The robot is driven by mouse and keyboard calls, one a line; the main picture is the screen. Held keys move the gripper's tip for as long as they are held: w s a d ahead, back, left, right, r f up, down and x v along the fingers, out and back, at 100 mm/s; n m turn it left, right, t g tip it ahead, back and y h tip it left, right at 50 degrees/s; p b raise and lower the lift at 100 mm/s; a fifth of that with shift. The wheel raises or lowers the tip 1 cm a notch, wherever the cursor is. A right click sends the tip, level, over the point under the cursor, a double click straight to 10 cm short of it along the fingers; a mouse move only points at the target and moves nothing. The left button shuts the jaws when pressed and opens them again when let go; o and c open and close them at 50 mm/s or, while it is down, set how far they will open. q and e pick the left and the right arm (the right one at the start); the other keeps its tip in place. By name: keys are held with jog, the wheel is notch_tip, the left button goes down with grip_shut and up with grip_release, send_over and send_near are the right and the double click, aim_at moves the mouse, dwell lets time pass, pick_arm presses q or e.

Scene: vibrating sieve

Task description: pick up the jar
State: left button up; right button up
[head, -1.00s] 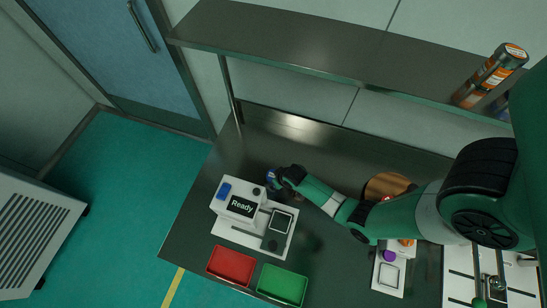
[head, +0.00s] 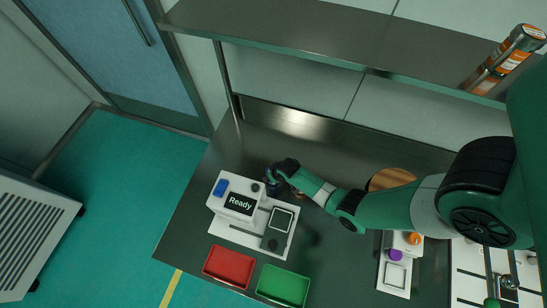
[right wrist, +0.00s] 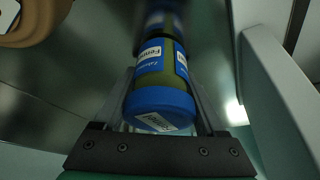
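The jar (right wrist: 163,85) shows large in the right wrist view, with a blue lid towards the camera, a blue label with white patches and a yellow-green band. My right gripper (right wrist: 165,100) has a finger on each side of it, close against its sides. Whether they press on it is not clear. In the head view my right gripper (head: 276,182) is beside the white machine, near the middle of the table; the jar is mostly hidden there. Whether the jar touches the table cannot be seen. My left gripper is not in clear view.
A white machine reading "Ready" (head: 240,204) stands just left of the right gripper. A red tray (head: 229,266) and a green tray (head: 283,285) lie at the front. A shelf (head: 330,45) runs behind, holding orange-labelled jars (head: 506,60). A round brown object (head: 391,179) lies behind my arm.

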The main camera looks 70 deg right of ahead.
jog(key=c, duration=0.8)
jog(key=shift+o, duration=0.2)
jog(key=shift+r+p, duration=0.4)
jog(key=shift+r, duration=0.2)
jog(key=r+p, duration=0.2)
jog(key=r, duration=0.1)
jog(key=shift+s+a+r+p, duration=0.1)
jog(key=shift+s+r+p, duration=0.15)
jog(key=shift+p, duration=0.1)
jog(key=s+a+r+p, duration=0.5)
jog(key=s+r+p, duration=0.2)
jog(key=s, duration=0.5)
jog(key=shift+s+a+r+p, duration=0.2)
jog(key=shift+r+p, duration=0.2)
jog(key=shift+r, duration=0.25)
